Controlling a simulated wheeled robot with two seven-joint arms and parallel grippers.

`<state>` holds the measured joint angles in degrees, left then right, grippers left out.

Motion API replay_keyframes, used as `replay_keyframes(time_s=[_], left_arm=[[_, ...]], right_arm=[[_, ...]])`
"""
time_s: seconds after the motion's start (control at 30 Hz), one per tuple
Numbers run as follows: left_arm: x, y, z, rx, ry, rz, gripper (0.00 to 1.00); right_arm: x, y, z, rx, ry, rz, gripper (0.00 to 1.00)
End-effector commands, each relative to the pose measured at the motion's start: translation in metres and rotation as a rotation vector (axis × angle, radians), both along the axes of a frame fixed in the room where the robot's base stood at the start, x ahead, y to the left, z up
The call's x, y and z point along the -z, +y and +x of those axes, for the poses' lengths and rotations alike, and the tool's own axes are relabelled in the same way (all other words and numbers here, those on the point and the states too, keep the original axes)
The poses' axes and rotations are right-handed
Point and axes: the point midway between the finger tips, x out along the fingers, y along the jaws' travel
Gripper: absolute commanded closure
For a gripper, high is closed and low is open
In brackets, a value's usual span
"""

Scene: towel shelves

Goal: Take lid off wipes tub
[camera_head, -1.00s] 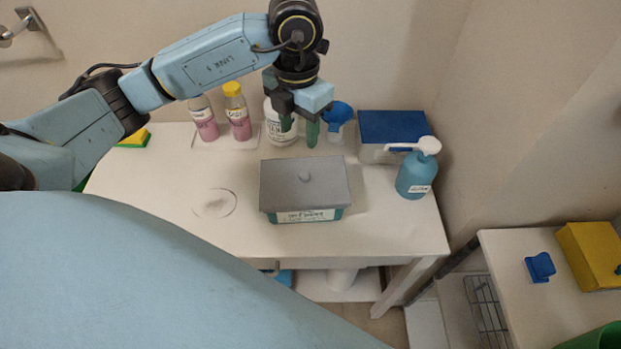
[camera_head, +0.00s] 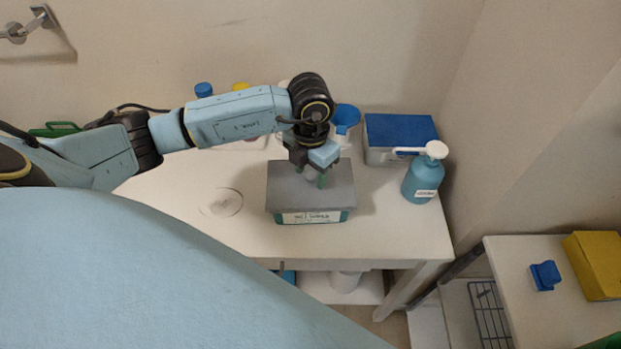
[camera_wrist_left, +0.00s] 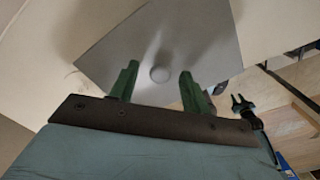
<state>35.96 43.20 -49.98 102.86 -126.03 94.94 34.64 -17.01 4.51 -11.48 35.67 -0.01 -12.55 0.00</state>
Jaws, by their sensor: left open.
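The wipes tub (camera_head: 312,217) is a teal box with a white label, standing on the white table. Its grey flat lid (camera_head: 335,198) sits on top, with a small round knob. My left gripper (camera_head: 313,181) is over the lid, pointing down, its green fingers on either side of the knob. In the left wrist view the open fingers (camera_wrist_left: 158,83) stand apart, with the knob (camera_wrist_left: 159,74) between and a little beyond them, and the lid (camera_wrist_left: 205,45) behind. I cannot tell whether the fingers touch the lid.
A blue-lidded box (camera_head: 400,130) and a teal pump bottle (camera_head: 421,182) stand right of the tub. Bottles stand behind my left arm. A lower side table (camera_head: 520,290) is at right.

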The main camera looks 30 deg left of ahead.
Motion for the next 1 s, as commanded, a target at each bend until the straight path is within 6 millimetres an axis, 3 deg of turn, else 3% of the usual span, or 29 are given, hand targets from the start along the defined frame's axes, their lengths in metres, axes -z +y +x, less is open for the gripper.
replay_keyframes(time_s=[0.23, 0.6, 0.87, 1.0], left_arm=[[0.002, 0.000, 0.000, 0.001, 0.000, 0.000, 0.53], [0.002, 0.000, 0.000, 0.001, 0.000, -0.001, 0.99], [0.001, 0.000, 0.000, 0.001, -0.001, 0.000, 0.99], [-0.010, 0.000, 0.001, 0.001, -0.004, -0.001, 0.99]], right_arm=[[0.000, 0.000, -0.004, 0.000, 0.006, 0.000, 0.68], [0.000, 0.000, -0.005, 0.000, 0.008, -0.001, 0.68], [0.000, -0.001, -0.005, 0.000, 0.008, -0.002, 0.68], [0.000, -0.001, -0.005, 0.000, 0.008, -0.002, 0.68]])
